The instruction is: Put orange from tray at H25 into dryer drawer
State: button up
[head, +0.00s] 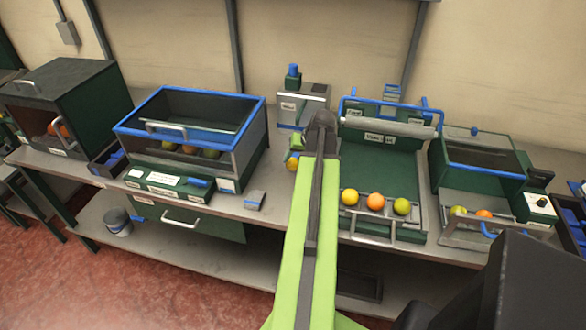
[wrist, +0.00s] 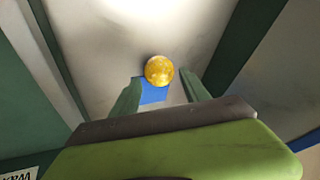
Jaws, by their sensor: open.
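In the wrist view a yellow-orange fruit (wrist: 159,71) lies on a pale grey surface, just beyond and between the spread fingertips of my gripper (wrist: 161,82). The gripper is open and empty, and a blue patch shows below the fruit. A green drawer (head: 190,219) with a pale handle sits shut under the blue-rimmed glass box (head: 192,111). I cannot read the labels to tell the dryer or H25.
A green sloped tray (head: 378,175) right of my arm holds a yellow, an orange and a green fruit in a row. A blue-rimmed green box (head: 482,164) with fruit in front stands further right. A dark cabinet (head: 66,104) is at far left. A grey cup (head: 117,221) stands below.

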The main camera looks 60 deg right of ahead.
aim_at(295, 161)
jog(key=b+x, duration=0.2)
jog(key=x, duration=0.2)
jog(key=shift+s+f, duration=0.1)
jog(key=shift+r, duration=0.2)
grip_shut()
notch_tip(295, 161, up, 10)
jog(key=p, duration=1)
jog(key=shift+r, duration=0.2)
